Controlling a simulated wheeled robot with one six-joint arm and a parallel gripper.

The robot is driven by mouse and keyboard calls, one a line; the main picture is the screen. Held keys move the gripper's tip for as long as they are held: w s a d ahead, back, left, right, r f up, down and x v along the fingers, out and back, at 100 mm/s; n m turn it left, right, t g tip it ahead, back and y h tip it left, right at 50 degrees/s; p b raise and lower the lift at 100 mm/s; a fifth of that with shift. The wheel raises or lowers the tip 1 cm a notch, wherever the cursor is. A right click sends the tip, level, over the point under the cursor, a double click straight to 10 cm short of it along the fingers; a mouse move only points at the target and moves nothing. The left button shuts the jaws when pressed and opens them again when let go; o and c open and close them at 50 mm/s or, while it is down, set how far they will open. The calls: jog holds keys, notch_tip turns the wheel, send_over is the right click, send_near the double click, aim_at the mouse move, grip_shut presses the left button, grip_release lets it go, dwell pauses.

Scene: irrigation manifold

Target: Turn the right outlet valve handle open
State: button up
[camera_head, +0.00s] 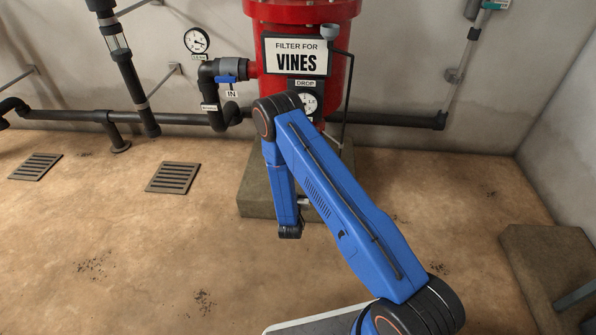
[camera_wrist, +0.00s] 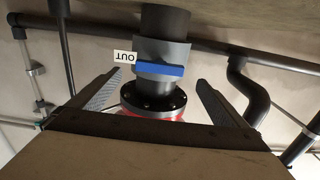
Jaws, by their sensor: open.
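In the wrist view a blue valve handle (camera_wrist: 160,69) lies crosswise over a thick grey pipe fitting. An upside-down OUT label (camera_wrist: 125,57) sits beside it. My gripper (camera_wrist: 158,78) is open. Its two fingers stand apart to the left and right of the handle, with nothing held between them. The handle appears between and beyond the fingertips; I see no contact. In the head view my blue arm covers this outlet, and the gripper's fingers cannot be made out.
A red filter tank (camera_head: 350,12) stands on a concrete plinth (camera_head: 252,206). A blue inlet valve handle (camera_head: 228,79) is left of the tank by the IN label. Black pipes (camera_head: 400,120) run along the wall. Open floor with drain grates (camera_head: 172,178) lies left.

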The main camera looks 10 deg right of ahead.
jog(key=x, duration=0.7)
jog(key=shift+w, duration=0.15)
jog(key=c, duration=1)
